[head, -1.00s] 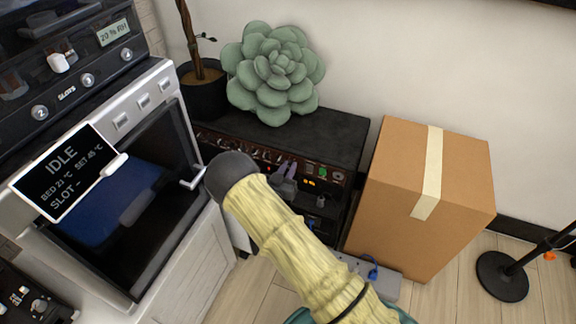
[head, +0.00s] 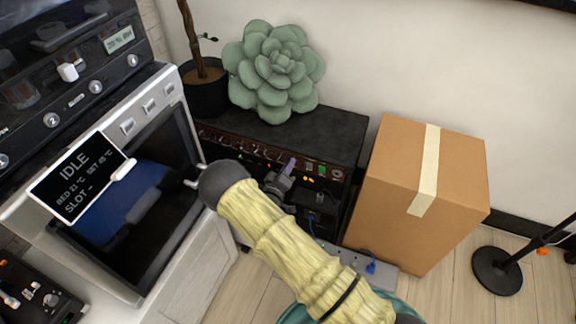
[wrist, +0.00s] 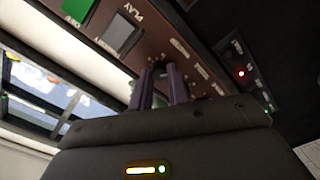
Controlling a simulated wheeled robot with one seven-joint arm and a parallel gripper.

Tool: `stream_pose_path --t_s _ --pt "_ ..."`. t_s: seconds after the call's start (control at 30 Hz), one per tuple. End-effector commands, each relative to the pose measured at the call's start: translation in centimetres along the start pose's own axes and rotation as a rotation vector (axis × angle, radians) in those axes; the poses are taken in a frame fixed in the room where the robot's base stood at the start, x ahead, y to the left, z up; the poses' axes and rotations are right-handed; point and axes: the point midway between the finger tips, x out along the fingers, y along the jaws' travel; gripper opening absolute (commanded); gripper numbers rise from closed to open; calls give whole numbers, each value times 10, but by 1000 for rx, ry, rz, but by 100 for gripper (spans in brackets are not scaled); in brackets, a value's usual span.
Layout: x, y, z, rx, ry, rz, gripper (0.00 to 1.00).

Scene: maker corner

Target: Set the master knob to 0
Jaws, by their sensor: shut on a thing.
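The amplifier (head: 317,150) is a black box with a reddish-brown front panel carrying a row of small knobs, lights and a green switch. My gripper (head: 290,166) is at this panel, its purple fingers against the knob row. In the wrist view my gripper (wrist: 160,72) has its two fingers on either side of a small dark knob (wrist: 160,67) and is shut on it. The fingers hide most of this knob, so its pointer and setting cannot be read.
A green succulent (head: 270,72) sits on the amplifier. A cardboard box (head: 400,195) stands close on its right. A white oven-like machine (head: 165,265) with an IDLE screen (head: 82,178) is on the left. A power strip (head: 385,278) lies on the floor.

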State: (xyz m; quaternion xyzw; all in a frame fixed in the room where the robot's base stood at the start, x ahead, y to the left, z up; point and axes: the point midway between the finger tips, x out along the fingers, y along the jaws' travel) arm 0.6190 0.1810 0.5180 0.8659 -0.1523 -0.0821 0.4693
Motion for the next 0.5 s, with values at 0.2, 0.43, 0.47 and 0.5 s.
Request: stream_pose_path --t_s 0.2,0.43,0.47,0.5 --pt "-2 -3 3 -64 -5 -7 0" --pt "-2 -3 3 -75 -6 -7 0" --pt "-2 -3 3 -75 -6 -7 0" --pt "-2 -3 4 -74 -6 -7 0"
